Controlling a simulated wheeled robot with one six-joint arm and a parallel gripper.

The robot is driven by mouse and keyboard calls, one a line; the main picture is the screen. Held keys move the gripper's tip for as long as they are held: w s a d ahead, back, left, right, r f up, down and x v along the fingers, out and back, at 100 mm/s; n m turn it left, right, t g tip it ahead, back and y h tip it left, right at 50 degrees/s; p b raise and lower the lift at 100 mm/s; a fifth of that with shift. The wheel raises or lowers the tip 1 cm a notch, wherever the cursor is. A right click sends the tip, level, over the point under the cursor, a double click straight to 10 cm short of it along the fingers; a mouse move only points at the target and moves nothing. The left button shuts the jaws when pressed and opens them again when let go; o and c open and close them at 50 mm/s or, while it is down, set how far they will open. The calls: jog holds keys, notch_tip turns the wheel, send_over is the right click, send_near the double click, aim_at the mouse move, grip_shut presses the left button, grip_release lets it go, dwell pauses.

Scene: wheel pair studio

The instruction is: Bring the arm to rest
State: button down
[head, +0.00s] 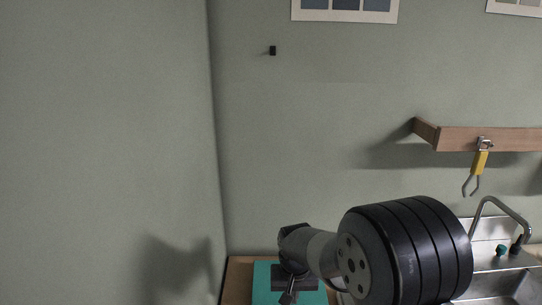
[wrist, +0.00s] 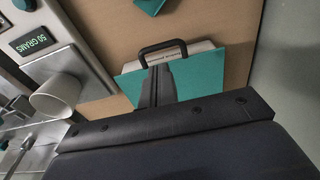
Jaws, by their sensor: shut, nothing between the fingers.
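My arm reaches out over the counter, its dark joint large in the front of the head view. My gripper (head: 287,297) points down at the bottom of that view, over a teal sheet or board (head: 262,284). In the wrist view my gripper (wrist: 158,72) has its two dark fingers together with nothing between them. The teal board (wrist: 128,86) lies behind the fingers, with a black handle (wrist: 163,45) and a pale edge beyond it. I cannot tell how high the fingertips are above it.
A sink with a tap (head: 500,204) is at the right, and a wooden shelf (head: 485,139) with a yellow-handled tool (head: 480,163) hangs above. In the wrist view a white cup (wrist: 56,97) and a display reading 50 GRAMS (wrist: 34,41) are left. Bare wooden counter (wrist: 215,30) shows at upper right.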

jog(key=f, duration=0.3)
jog(key=w+f+b, duration=0.1)
jog(key=f, duration=0.1)
jog(key=f+b, duration=0.1)
jog(key=f, duration=0.2)
jog(key=shift+w+f, duration=0.25)
jog(key=shift+f, duration=0.05)
jog(key=shift+r+p, duration=0.45)
jog(key=shift+r, duration=0.05)
jog(key=shift+f, duration=0.15)
